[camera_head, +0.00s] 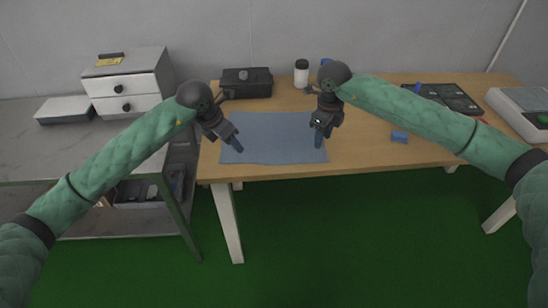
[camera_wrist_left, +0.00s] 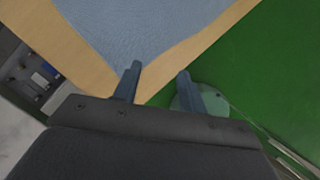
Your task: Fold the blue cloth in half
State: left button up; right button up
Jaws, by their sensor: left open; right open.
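The blue cloth (camera_head: 268,138) lies flat and spread out on the wooden table, near its front left edge. In the left wrist view the cloth (camera_wrist_left: 140,28) fills the upper middle, with a corner pointing toward my fingers. My left gripper (camera_head: 237,147) is open and empty above the cloth's front left part; its two fingers (camera_wrist_left: 158,80) show apart in the left wrist view. My right gripper (camera_head: 319,138) is open over the cloth's right edge, near the front right corner. Whether either gripper touches the cloth cannot be told.
A black case (camera_head: 246,84) and a white bottle (camera_head: 301,73) stand behind the cloth. A black tray (camera_head: 445,98) is further right. A grey side table (camera_head: 60,150) with a drawer box (camera_head: 127,85) stands left.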

aim_at(228, 160)
pick_arm(q)
jog(key=shift+y, duration=0.9)
jog(key=shift+w+a+f, duration=0.35)
jog(key=shift+a+f, duration=0.2)
jog(key=shift+f, duration=0.6)
jog(key=shift+w+a+f, duration=0.35)
jog(key=shift+a+f, duration=0.15)
jog(key=shift+f, duration=0.7)
jog(key=shift+w+a+f, duration=0.35)
jog(key=shift+a+f, duration=0.2)
jog(key=shift+f, duration=0.6)
pick_arm(e)
jog(key=shift+w+d+f, duration=0.15)
jog(key=shift+w+f, duration=0.05)
jog(key=shift+f, duration=1.75)
jog(key=shift+w+d+f, duration=0.1)
jog(key=shift+w+f, duration=0.05)
jog(key=shift+f, duration=1.75)
pick_arm(q)
jog(key=shift+f, duration=0.2)
pick_arm(e)
jog(key=shift+f, duration=0.15)
pick_arm(q)
jog(key=shift+c, duration=0.4)
pick_arm(e)
jog(key=shift+c, duration=0.4)
pick_arm(q)
grip_shut()
pick_arm(e)
grip_shut()
